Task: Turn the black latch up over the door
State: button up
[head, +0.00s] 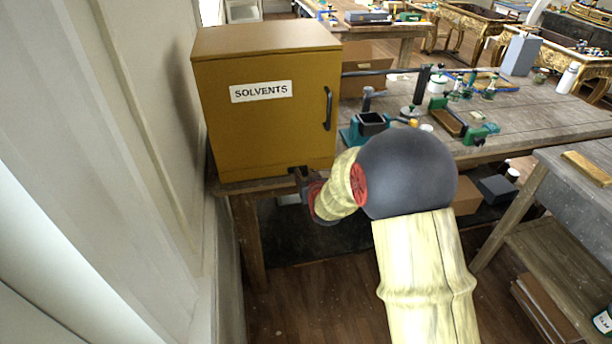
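A mustard-yellow cabinet (222,125) stands at the left end of the workbench, its door shut and facing me. The door carries a white label (261,91) reading "SOLVENTS" and a black vertical bar handle (328,108) near its right edge. My gripper (299,174) is at the lower right of the door, close to the cabinet's bottom edge. Small dark parts show there, and I cannot tell fingers from a black latch. The gripper is small and partly hidden by my wrist, so its opening is unclear. Contact with the door cannot be judged.
The wooden workbench (540,110) runs right from the cabinet, with a teal-and-black device (368,126) and several small tools on it. A pale wall (165,90) stands close on the cabinet's left. A grey-topped table (585,180) is at the right. Wooden floor (330,300) is open in front.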

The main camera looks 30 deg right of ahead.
jog(key=c, duration=0.6)
grip_shut()
jog(key=shift+r, duration=0.1)
jog(key=n+h+p, duration=0.1)
jog(key=a+r+n+h, duration=0.1)
jog(key=n, duration=0.1)
jog(key=shift+w+r+p, duration=0.1)
jog(key=shift+r+p, duration=0.2)
jog(key=shift+p, duration=0.05)
jog(key=n+h+p, duration=0.1)
jog(key=r+n+p, duration=0.1)
jog(key=p, duration=0.1)
jog(key=shift+w+a+h, duration=0.15)
jog(key=shift+a+h, duration=0.25)
jog(key=n+p, duration=0.1)
jog(key=a+n+h+p, duration=0.1)
jog(key=n+p, duration=0.1)
jog(key=n, duration=0.1)
jog(key=shift+w+a+r+h, duration=0.2)
jog(key=shift+a+r+h, duration=0.1)
jog(key=shift+h, duration=0.1)
jog(key=n, duration=0.1)
jog(key=a+n+h, duration=0.1)
jog(key=n, duration=0.1)
jog(key=n+t+p, duration=0.1)
jog(key=shift+w+a+h, duration=0.25)
jog(key=shift+a+h, duration=0.05)
jog(key=shift+a, duration=0.1)
jog(key=shift+n, duration=0.4)
